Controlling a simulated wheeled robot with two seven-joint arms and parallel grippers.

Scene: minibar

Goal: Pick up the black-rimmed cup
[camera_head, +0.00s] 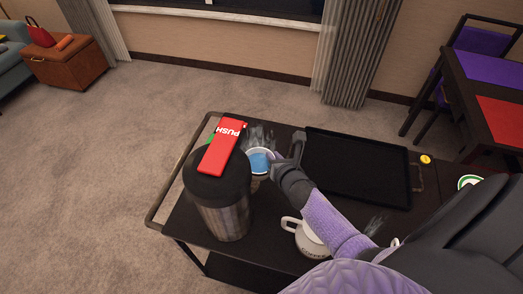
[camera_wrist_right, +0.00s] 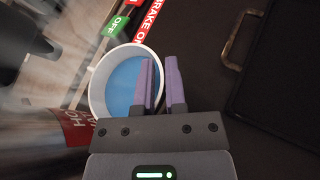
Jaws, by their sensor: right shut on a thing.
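A small white cup with a blue inside (camera_head: 259,162) is beside the large dispenser on the dark cart; I cannot make out a black rim. It also shows in the right wrist view (camera_wrist_right: 112,82), where its rim looks white. My right gripper (camera_head: 284,160) is at the cup's right side. In the wrist view its fingers (camera_wrist_right: 160,85) straddle the cup's right wall, one inside and one outside, shut on it. I cannot tell whether the cup's base touches the cart. My left gripper is not in view.
A steel dispenser with a black lid (camera_head: 228,212) and red PUSH lever (camera_head: 222,148) stands close left of the cup. A black tray (camera_head: 357,168) lies to the right. A white mug (camera_head: 309,238) stands nearer me. The cart's metal rail (camera_head: 178,180) edges its left side.

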